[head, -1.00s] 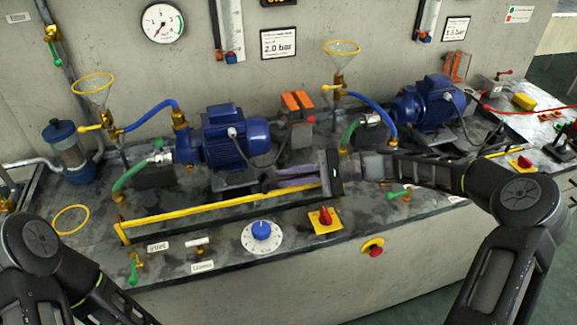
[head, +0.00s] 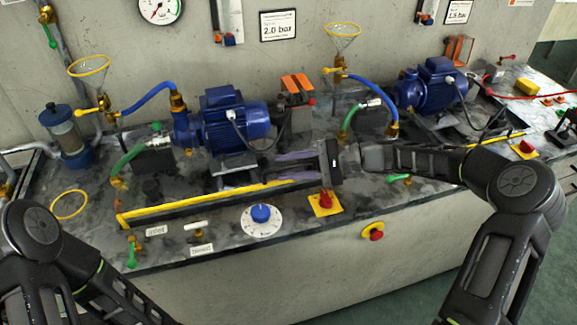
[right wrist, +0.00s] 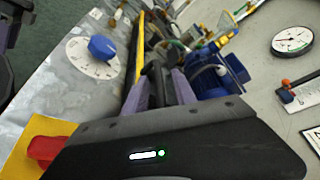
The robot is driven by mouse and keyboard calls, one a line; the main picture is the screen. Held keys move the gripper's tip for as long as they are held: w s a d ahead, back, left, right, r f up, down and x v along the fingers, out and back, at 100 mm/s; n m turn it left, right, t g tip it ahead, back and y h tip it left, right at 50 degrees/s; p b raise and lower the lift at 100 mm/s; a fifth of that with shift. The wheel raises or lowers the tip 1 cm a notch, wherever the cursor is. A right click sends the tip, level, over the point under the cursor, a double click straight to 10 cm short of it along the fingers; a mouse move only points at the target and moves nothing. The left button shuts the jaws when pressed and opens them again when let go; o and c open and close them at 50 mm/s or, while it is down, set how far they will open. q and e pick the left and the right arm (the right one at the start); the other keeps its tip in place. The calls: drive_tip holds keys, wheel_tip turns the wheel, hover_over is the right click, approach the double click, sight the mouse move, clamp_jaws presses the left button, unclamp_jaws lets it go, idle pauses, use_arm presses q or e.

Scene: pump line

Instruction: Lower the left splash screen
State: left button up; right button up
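The left splash screen shows as a long yellow-edged bar (head: 215,201) in front of the left blue pump (head: 235,120). It lies low, close to the bench top. The yellow edge also runs past my fingers in the right wrist view (right wrist: 136,60). My right gripper (head: 290,167) reaches in from the right over the screen's right end. Its two purple fingers point left and look apart, one on the pump side and one near the yellow edge. In the right wrist view the fingers (right wrist: 165,88) have a narrow dark gap between them. My left gripper is out of view.
A blue-knobbed dial (head: 261,214) and a red switch on a yellow plate (head: 325,202) stand along the bench front. A red button (head: 375,231) is on the front face. Another yellow-edged bar (head: 500,138) lies before the right pump (head: 427,86).

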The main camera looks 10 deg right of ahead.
drive_tip(key=v, duration=0.7)
drive_tip(key=shift+d+b, duration=0.35)
drive_tip(key=shift+b, duration=0.05)
drive_tip(key=shift+s+r, duration=0.1)
